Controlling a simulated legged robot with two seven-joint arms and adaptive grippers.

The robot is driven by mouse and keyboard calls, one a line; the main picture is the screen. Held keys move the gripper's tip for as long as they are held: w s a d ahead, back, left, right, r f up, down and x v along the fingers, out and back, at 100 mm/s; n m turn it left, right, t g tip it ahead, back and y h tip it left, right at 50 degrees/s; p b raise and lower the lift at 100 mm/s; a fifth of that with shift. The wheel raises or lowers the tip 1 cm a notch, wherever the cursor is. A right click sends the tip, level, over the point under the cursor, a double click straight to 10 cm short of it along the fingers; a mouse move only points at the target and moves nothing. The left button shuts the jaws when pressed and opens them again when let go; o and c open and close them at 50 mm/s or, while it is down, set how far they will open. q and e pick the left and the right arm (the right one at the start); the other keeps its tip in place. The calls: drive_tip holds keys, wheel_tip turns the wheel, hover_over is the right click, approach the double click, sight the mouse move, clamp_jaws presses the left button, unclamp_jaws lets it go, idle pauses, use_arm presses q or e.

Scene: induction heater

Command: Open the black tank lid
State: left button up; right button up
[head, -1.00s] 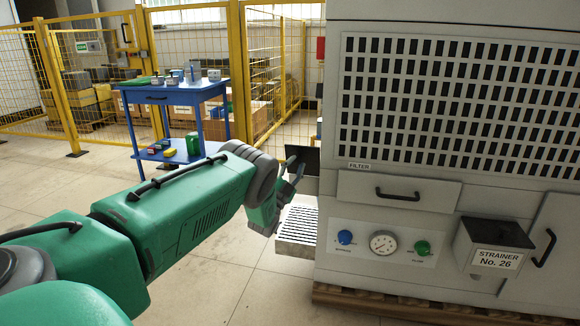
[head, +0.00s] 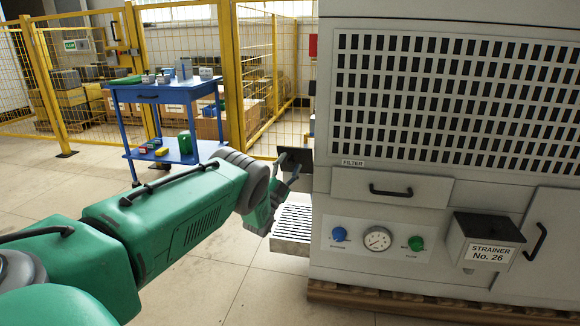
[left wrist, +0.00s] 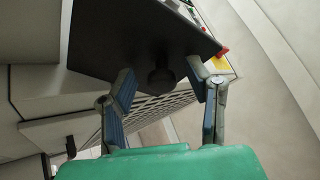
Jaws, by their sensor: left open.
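A black flat lid (head: 297,160) shows at the left side of the grey machine, above a light ribbed tray. In the left wrist view the dark lid (left wrist: 110,40) fills the upper middle, with a round dark knob (left wrist: 161,78) on its face. My left gripper (head: 291,180) is beside the lid in the head view. In the left wrist view my left gripper (left wrist: 160,85) is open, its fingers spread to either side of the knob. Contact with the lid cannot be told. My right gripper is not in view.
The grey machine (head: 345,262) stands on a wooden pallet at the right. It carries a strainer box (head: 482,255) with a black top, a drawer (head: 385,187) and knobs. A blue table (head: 160,96) and yellow fencing stand behind. The floor at left is clear.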

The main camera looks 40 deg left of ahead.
use_arm(q)
drive_tip(key=v, duration=1.2)
drive_tip(key=shift+f, duration=0.15)
